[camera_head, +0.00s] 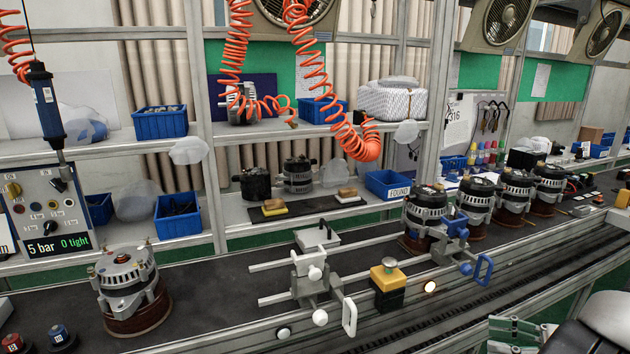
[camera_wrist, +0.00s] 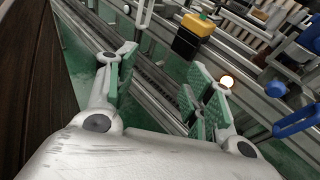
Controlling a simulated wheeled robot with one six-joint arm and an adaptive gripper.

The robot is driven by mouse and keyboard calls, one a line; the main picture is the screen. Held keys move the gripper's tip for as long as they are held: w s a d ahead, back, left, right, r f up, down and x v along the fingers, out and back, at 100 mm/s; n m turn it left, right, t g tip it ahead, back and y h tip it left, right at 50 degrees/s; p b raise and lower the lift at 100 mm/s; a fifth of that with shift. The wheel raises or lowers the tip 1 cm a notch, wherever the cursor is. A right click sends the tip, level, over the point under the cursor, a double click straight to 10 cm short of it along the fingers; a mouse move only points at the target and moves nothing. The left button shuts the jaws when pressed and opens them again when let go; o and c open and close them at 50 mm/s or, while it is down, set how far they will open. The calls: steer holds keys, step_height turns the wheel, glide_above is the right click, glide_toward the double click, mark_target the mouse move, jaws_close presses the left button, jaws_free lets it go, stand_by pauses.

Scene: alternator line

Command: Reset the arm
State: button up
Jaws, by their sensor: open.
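My gripper (camera_head: 513,335) shows at the bottom right edge of the head view, in front of the conveyor rail. In the wrist view my gripper (camera_wrist: 162,84) has its two green-padded fingers spread apart with nothing between them. Below and between the fingers I see the rail and green floor. My arm's white link is cut off by the lower right corner of the head view.
A yellow-and-black button box (camera_head: 388,285) and a clamp with a blue handle (camera_head: 482,269) stand on the rail near my gripper. Several alternators line the conveyor behind; one alternator (camera_head: 127,285) stands at left. A white-handled clamp (camera_head: 318,285) stands mid-rail.

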steer(key=s+d+r+n+g+h, duration=0.3)
steer(key=s+r+n+g+h, duration=0.45)
steer(key=r+n+g, duration=0.6)
steer(key=w+a+r+n+t+h, duration=0.1)
steer(key=a+r+n+t+h, duration=0.1)
steer(key=r+n+t, duration=0.3)
steer(key=w+a+r+n+t+h, duration=0.2)
steer(key=a+r+n+t+h, duration=0.1)
steer(key=r, duration=0.6)
steer(key=a+n+t, duration=0.1)
steer(key=n+t, duration=0.1)
steer(key=shift+n, duration=0.35)
steer(key=shift+c, duration=0.2)
